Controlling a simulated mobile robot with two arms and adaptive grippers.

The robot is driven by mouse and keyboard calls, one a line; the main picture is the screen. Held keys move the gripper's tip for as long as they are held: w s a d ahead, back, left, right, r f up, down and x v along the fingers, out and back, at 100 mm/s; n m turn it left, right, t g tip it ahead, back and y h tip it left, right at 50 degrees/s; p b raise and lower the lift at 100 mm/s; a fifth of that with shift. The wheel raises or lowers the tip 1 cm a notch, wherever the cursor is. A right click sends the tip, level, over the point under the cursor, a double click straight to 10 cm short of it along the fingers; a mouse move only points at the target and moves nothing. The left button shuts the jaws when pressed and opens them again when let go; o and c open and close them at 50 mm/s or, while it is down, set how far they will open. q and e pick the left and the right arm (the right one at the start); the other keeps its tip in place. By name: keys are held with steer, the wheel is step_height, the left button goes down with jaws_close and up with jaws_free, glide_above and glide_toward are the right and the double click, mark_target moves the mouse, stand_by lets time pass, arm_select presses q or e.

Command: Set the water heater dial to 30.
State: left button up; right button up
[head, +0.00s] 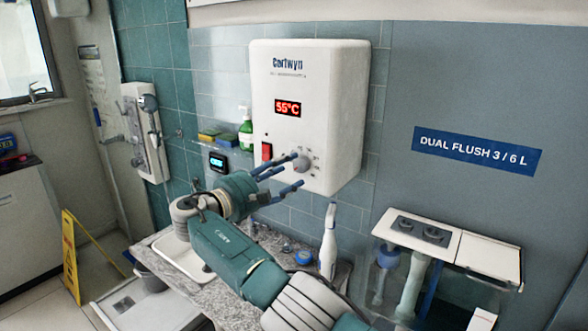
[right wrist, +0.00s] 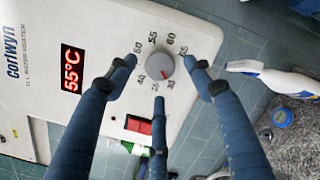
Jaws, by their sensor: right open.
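The white water heater (head: 340,110) hangs on the tiled wall, and its red display (head: 288,107) reads 55°C. Its round grey dial (head: 302,162) is low on the front, right of a red switch (head: 266,152). In the right wrist view the dial (right wrist: 159,66) has numbers around it, and a red mark sits at its lower right. My right gripper (head: 287,177) is open and empty in front of the heater. Its fingers (right wrist: 160,88) spread on either side of the dial and below it; I cannot tell whether they touch. My left gripper is out of view.
A counter with a sink (head: 180,262) lies below my right arm. A white spray bottle (head: 328,240) and a blue cap (head: 303,257) stand on it. A green bottle (head: 246,133) is left of the heater. A cistern (head: 415,232) is at right.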

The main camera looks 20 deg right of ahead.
steer(key=v, duration=0.4)
steer(key=shift+s, duration=0.1)
